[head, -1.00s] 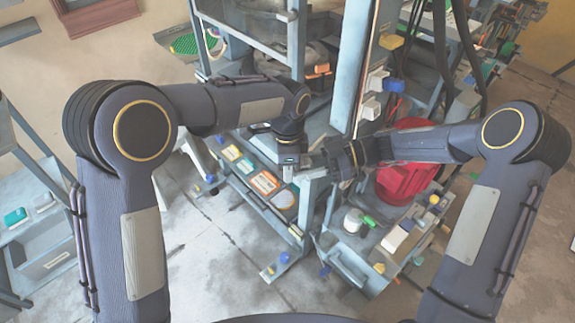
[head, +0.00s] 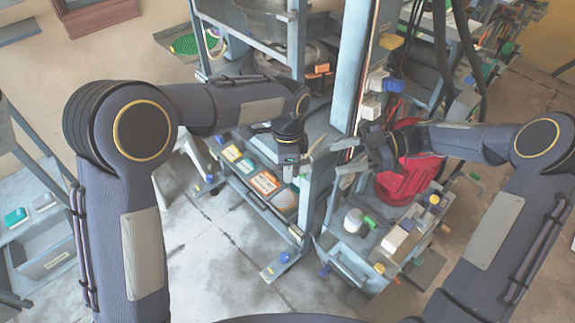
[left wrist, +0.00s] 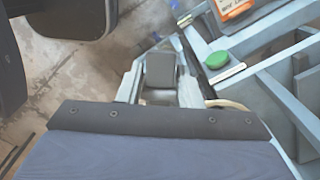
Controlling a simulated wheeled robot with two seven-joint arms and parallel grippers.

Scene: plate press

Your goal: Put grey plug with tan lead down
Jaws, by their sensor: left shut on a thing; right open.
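My left gripper (head: 290,172) is shut on the grey plug, in front of the blue-grey press frame. In the left wrist view the grey plug (left wrist: 160,70) sits between the two fingers of the left gripper (left wrist: 160,85). A short curve of the tan lead (left wrist: 228,104) shows to the right of the fingers; the rest of it is hidden. In the head view the plug is mostly hidden by the gripper. My right gripper (head: 338,157) is open and empty to the right of the left one, its two fingers pointing left.
A cart holds a white round tub (head: 353,221) and small coloured parts. The floor (head: 205,250) at the lower left is clear.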

